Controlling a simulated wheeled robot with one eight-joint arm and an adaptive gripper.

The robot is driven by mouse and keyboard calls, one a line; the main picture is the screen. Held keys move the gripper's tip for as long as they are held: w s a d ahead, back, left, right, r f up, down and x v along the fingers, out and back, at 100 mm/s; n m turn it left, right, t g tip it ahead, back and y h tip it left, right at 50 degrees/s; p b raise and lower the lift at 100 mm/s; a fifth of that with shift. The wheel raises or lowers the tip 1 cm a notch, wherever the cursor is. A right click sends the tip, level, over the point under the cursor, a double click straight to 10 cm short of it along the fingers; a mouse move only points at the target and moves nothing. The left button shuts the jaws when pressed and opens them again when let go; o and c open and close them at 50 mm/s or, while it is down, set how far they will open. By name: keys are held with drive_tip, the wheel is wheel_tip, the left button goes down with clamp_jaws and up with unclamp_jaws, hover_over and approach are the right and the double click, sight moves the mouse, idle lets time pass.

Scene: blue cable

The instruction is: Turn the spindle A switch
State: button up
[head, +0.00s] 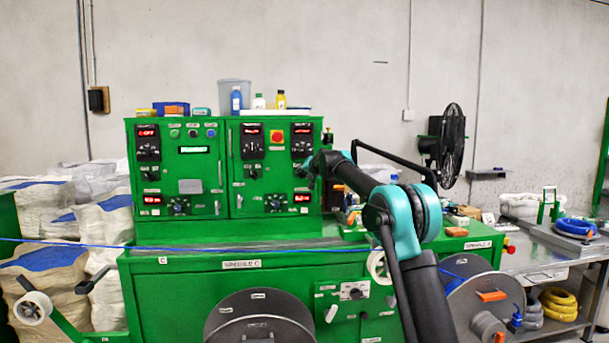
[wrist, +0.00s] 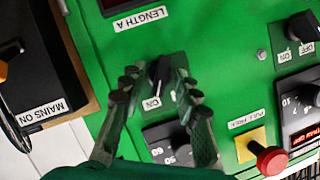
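In the wrist view, a small black rotary switch (wrist: 160,72) with an ON label sits on the green panel. Its own name label is not readable, so I cannot confirm that it is spindle A. My gripper (wrist: 158,84) is open, with one finger on each side of this switch. I cannot tell whether either finger touches it. In the head view, my arm reaches the right side of the green control cabinet (head: 180,219), and my forearm hides part of that area.
Close by in the wrist view are a numbered dial (wrist: 165,140), a red pull knob (wrist: 270,158), another ON/OFF switch (wrist: 303,27) and the black MAINS ON box (wrist: 30,70). Several bottles stand on the cabinet. A fan (head: 452,140) is at right.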

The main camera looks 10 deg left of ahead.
clamp_jaws()
drive_tip(key=shift+a, duration=0.1)
idle(0.5)
drive_tip(key=n+h, duration=0.1)
drive_tip(key=n, duration=0.1)
drive_tip(key=n+h, duration=0.1)
drive_tip(key=n, duration=0.1)
drive_tip(key=shift+s+a+h, duration=0.1)
drive_tip(key=shift+a+h, duration=0.1)
drive_tip(key=shift+h, duration=0.2)
drive_tip(key=n+t+h, duration=0.1)
drive_tip(key=n+h, duration=0.1)
drive_tip(key=n, duration=0.2)
drive_tip(key=shift+a+h, duration=0.1)
drive_tip(key=shift+h, duration=0.2)
drive_tip(key=shift+t, duration=0.3)
